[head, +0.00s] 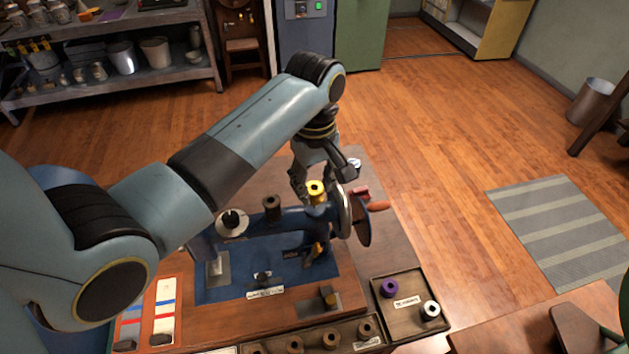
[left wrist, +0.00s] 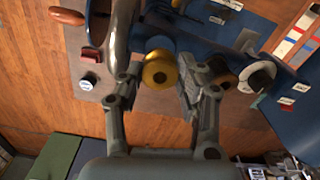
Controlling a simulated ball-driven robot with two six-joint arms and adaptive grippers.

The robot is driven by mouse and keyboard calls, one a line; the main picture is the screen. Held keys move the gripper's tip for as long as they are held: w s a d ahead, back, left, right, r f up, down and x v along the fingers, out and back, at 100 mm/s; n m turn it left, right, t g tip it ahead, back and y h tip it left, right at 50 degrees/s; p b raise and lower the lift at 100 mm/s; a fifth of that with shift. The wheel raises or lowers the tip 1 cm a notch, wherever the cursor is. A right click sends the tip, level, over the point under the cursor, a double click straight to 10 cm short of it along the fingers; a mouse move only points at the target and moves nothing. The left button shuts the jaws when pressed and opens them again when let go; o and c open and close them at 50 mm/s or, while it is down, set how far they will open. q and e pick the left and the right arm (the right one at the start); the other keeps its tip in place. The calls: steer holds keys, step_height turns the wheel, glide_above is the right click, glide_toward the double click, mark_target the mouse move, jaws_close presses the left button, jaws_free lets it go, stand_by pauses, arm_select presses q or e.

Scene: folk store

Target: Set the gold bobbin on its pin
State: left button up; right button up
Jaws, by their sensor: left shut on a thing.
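The gold bobbin (head: 316,190) is at the top of the blue sewing machine (head: 290,218), close to the handwheel. My left gripper (head: 324,182) reaches down from above and is shut on it. In the left wrist view the gold bobbin (left wrist: 160,70) sits between the two fingers (left wrist: 157,92), its round end facing the camera. The pin is not visible, and I cannot tell whether the bobbin is around it or just above it. A dark bobbin (head: 271,206) stands on the machine to the left. My right gripper is not in view.
The handwheel (head: 361,220) with its orange handle (head: 378,206) is close at the right. A tray (head: 408,322) holds a purple bobbin (head: 389,288) and a white one (head: 431,309). Several brown bobbins stand along the front. A white dial (head: 232,222) is at the machine's left.

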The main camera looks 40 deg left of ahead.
arm_select(q)
steer(key=shift+f, duration=0.15)
steer(key=shift+f, duration=0.65)
steer(key=shift+f, duration=0.45)
stand_by(0.3)
steer(key=o, duration=0.9)
steer(key=shift+r, duration=0.1)
step_height(320, 180, up, 12)
steer(key=shift+f, duration=0.1)
